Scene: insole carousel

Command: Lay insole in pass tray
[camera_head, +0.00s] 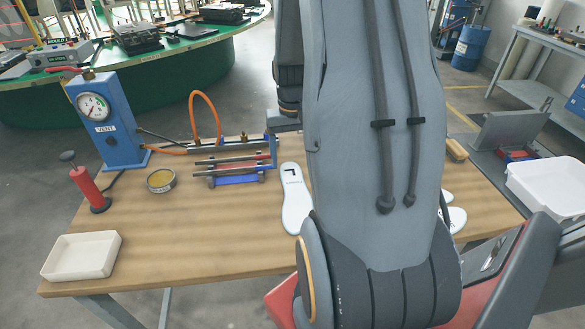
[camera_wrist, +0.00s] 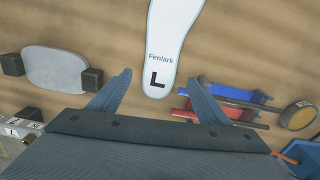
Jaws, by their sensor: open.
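A white insole (camera_head: 294,203) with a black L mark lies on the wooden table, just left of my arm. In the wrist view the insole (camera_wrist: 172,48) shows the word Fenlark and the black L. My gripper (camera_wrist: 159,77) is open, its two blue-grey fingers apart on either side of the insole's marked end. I cannot tell its height above the table. The head view hides my gripper behind my arm. A shallow cream-white tray (camera_head: 59,274) sits at the table's front left. Another white tray (camera_head: 545,207) stands at the far right. No pass label is readable on either.
A blue-and-red clamp fixture (camera_head: 240,180) stands left of the insole. A blue gauge unit (camera_head: 108,145), red hand tool (camera_head: 92,190) and round tin (camera_head: 161,187) stand farther left. White pieces (camera_head: 455,218) show partly behind my arm. The table's front middle is clear.

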